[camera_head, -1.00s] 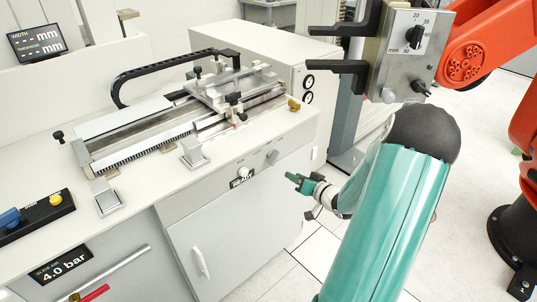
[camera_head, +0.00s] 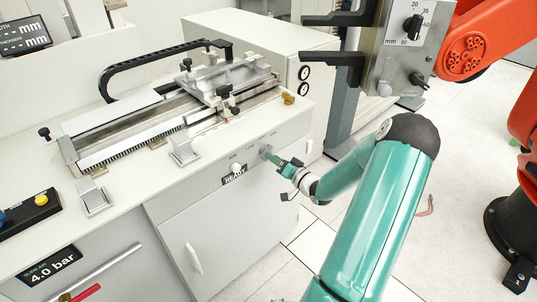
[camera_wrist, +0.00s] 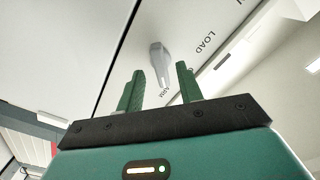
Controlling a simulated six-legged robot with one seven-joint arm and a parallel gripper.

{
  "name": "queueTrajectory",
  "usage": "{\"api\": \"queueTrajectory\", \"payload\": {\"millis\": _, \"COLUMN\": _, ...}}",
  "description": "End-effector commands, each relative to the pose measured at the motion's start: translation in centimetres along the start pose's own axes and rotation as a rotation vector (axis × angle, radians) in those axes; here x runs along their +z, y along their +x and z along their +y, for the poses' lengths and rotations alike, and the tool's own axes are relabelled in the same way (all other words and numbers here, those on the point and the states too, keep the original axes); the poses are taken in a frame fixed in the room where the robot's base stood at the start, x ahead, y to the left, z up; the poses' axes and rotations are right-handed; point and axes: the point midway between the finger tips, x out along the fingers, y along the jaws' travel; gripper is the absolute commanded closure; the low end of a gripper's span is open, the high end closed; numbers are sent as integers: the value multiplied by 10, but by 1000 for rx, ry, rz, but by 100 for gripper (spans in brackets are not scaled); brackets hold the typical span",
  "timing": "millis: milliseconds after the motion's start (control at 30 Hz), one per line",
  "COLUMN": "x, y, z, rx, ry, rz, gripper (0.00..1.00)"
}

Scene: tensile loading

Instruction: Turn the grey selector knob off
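The grey selector knob (camera_head: 265,151) sits on the front panel of the white cabinet. In the wrist view the knob (camera_wrist: 158,58) has a long handle; printed words beside it include LOAD. In the wrist view my gripper (camera_wrist: 160,70) is open, one finger on each side of the knob's lower end, with visible gaps on both sides. I cannot tell how deep the knob reaches between the fingers.
A pale round knob (camera_head: 236,168) and a READY sign (camera_head: 234,176) are left of the grey knob. The bench top (camera_head: 140,180) carries a slide fixture. A red arm (camera_head: 490,45) and a box with a black dial (camera_head: 405,45) are at the right. The floor before the cabinet is clear.

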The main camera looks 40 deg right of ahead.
Motion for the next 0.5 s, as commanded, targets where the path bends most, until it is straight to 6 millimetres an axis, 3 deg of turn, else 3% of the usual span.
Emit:
{"api": "queueTrajectory", "payload": {"millis": 200, "x": 0, "y": 33, "z": 0, "rx": -2, "ry": 0, "rz": -2, "gripper": 64}}
{"api": "queueTrajectory", "payload": {"millis": 500, "x": -1, "y": 40, "z": 1, "rx": -1, "ry": 0, "rz": -2, "gripper": 64}}
